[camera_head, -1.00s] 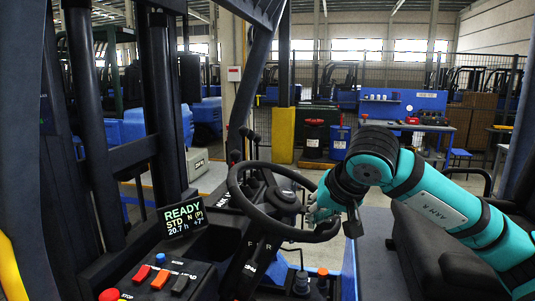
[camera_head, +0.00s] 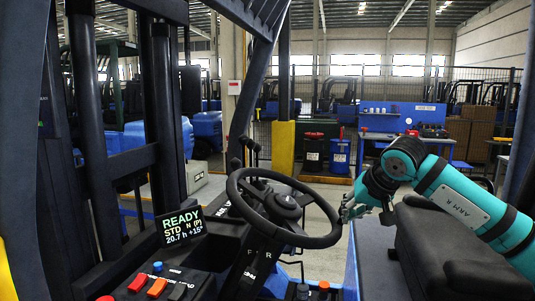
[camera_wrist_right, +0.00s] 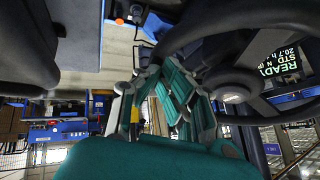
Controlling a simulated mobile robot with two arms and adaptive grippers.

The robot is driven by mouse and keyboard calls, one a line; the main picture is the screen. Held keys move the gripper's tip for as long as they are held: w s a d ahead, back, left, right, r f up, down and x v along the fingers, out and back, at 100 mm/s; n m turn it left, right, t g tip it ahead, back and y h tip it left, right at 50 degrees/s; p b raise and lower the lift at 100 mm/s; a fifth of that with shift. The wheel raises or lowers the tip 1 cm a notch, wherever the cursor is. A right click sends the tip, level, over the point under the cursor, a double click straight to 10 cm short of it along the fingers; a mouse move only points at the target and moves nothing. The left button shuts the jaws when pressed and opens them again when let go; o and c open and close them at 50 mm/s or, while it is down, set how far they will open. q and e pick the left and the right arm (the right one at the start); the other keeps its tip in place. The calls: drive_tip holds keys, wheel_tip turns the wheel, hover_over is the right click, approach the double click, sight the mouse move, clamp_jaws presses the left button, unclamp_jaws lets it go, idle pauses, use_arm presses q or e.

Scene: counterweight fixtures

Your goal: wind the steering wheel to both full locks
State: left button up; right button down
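The black steering wheel (camera_head: 236,205) stands tilted on its column in the middle of the head view. Its dark rim also crosses the upper part of the right wrist view (camera_wrist_right: 180,38). My right gripper (camera_head: 348,208) is at the right-hand side of the rim, very close to it; I cannot tell whether it touches. In the wrist view its teal and grey fingers (camera_wrist_right: 158,85) lie near the rim, and their closure around anything is unclear. The display (camera_head: 181,226) left of the wheel reads READY, STD N (P), 20.7 h and +15°. My left gripper is not in view.
A panel with red, orange and blue buttons (camera_head: 158,284) lies at lower left. A dark seat or armrest (camera_head: 450,255) sits under my right arm. Black mast posts (camera_head: 95,110) rise at left. A blue workbench (camera_head: 400,118) and fenced trucks are far behind.

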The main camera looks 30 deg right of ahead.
drive_tip(key=w+d+p, duration=0.2)
drive_tip(key=w, duration=0.1)
drive_tip(key=w+d+p, duration=0.1)
drive_tip(key=shift+w+d+r, duration=0.25)
drive_tip(key=shift+w, duration=0.1)
drive_tip(key=w+r+p, duration=0.1)
drive_tip(key=w+p, duration=0.2)
drive_tip(key=w, duration=0.2)
drive_tip(key=w+r+p, duration=0.1)
drive_tip(key=w+p, duration=0.2)
drive_tip(key=w, duration=0.2)
drive_tip(key=w+a+r+p, duration=0.1)
drive_tip(key=w+r+p, duration=0.1)
drive_tip(key=w, duration=0.3)
drive_tip(key=shift+p, duration=0.6)
drive_tip(key=w+a+r, duration=0.4)
drive_tip(key=w+a, duration=0.1)
drive_tip(key=a, duration=0.2)
wheel_tip(320, 180, up, 8)
drive_tip(key=s+d, duration=0.2)
drive_tip(key=shift+s+d, duration=0.25)
drive_tip(key=shift+s, duration=0.05)
